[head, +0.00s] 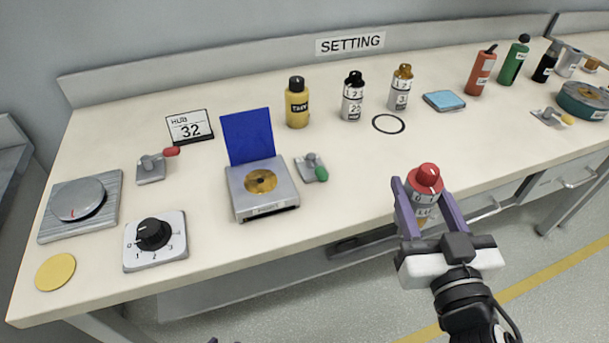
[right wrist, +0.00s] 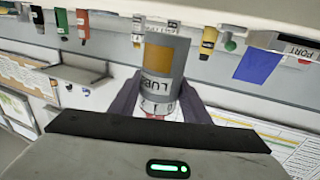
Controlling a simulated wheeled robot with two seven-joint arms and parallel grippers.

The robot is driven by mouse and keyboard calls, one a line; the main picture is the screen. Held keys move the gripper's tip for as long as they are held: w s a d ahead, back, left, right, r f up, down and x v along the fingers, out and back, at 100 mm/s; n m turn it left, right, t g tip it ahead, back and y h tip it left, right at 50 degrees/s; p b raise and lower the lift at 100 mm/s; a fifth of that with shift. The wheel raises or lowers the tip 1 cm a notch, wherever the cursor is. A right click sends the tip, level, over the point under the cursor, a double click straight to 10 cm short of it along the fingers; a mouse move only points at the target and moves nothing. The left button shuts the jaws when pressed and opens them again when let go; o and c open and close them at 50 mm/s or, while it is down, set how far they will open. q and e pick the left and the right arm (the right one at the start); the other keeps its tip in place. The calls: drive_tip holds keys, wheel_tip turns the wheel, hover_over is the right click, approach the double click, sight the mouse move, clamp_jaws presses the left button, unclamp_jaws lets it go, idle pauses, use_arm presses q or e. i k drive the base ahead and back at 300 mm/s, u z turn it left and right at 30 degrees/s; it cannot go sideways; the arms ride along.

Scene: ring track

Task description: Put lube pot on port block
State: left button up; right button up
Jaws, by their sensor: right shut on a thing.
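The lube pot (head: 425,183), a small pot with a red cap, is between the fingers of my right gripper (head: 422,192), which is shut on it. It is held in front of the counter's front edge. The right wrist view shows its grey body (right wrist: 165,62) with an orange patch and LUBE lettering. The port block (head: 265,201) is a grey box on the counter, left of the gripper. It has a raised blue flap (head: 248,137) and a brass disc with a dark hole on top. Only dark tips, perhaps my left gripper, show at the bottom edge.
A green-knobbed lever (head: 312,168) stands right of the block. A dial box (head: 154,240) and red-knobbed lever (head: 152,168) stand left. A yellow bottle (head: 297,107), other bottles and a black ring (head: 389,124) lie behind. The counter between block and gripper is clear.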

sight(261, 183)
drive_tip(key=z, duration=1.05)
drive_tip(key=k, duration=0.55)
drive_tip(key=u, duration=1.5)
